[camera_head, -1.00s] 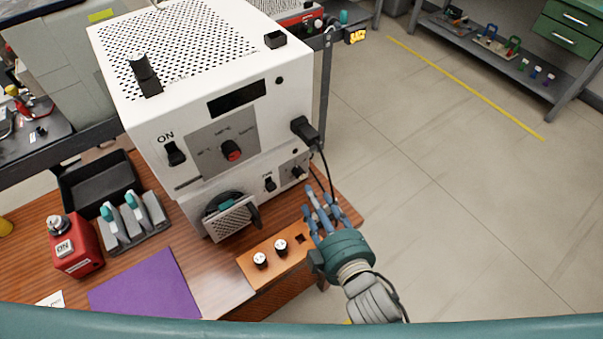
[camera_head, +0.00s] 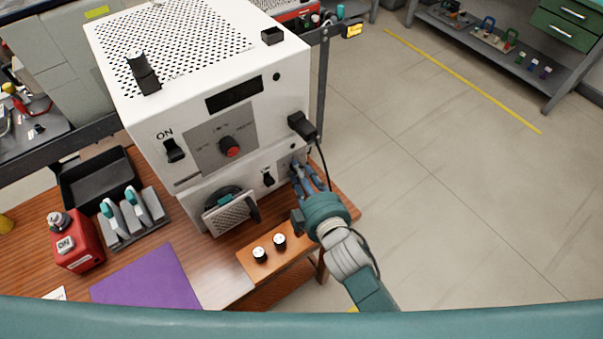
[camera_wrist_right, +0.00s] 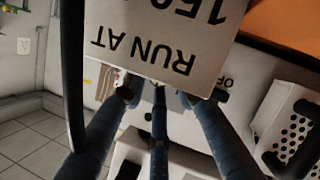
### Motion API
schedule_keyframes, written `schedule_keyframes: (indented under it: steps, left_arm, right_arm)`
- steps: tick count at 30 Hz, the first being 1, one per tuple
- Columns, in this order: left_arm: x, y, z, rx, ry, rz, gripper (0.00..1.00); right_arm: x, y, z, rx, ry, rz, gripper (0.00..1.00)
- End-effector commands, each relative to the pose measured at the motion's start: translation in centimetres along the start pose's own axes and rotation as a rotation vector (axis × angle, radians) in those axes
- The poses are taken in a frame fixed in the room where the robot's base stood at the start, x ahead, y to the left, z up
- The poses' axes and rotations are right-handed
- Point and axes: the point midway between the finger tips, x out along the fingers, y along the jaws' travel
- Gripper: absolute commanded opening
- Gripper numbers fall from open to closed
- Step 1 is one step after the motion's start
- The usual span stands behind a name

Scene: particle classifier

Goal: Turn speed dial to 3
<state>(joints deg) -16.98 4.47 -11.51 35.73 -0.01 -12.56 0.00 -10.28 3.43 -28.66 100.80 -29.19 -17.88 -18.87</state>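The white machine (camera_head: 215,85) stands on the wooden bench. A small dial showed low on the right of its front a second ago; my right gripper now hides that spot. My right gripper (camera_head: 299,178) has its fingers up against this small panel, right of a black switch (camera_head: 268,179). In the right wrist view, the gripper's fingers (camera_wrist_right: 160,98) are spaced apart. A sign reading "RUN AT" (camera_wrist_right: 165,45) covers what lies beyond their tips, so contact with the dial cannot be told. A red-centred dial (camera_head: 229,147) sits higher on the front. My left gripper is out of view.
A black plug (camera_head: 302,126) with a hanging cable is just above my right gripper. A perforated box with a handle (camera_head: 230,214) juts out to the left. The floor on the right is clear.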

Motion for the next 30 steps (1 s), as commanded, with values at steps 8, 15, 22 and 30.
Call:
schedule_keyframes:
  steps: [8,15,22,30]
  left_arm:
    - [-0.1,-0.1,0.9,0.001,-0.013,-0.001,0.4]
    - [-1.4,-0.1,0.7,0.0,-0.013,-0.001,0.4]
    - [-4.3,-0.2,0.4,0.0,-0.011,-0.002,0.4]
    - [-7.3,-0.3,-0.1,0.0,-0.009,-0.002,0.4]
  right_arm:
    - [-0.1,-0.1,0.1,0.002,-0.002,-0.003,0.0]
    - [-0.1,0.2,0.0,0.054,-0.004,-0.025,0.0]
    - [-0.2,0.5,-0.1,0.191,-0.007,-0.083,0.0]
    - [-0.2,0.5,0.3,0.422,-0.008,-0.178,0.0]
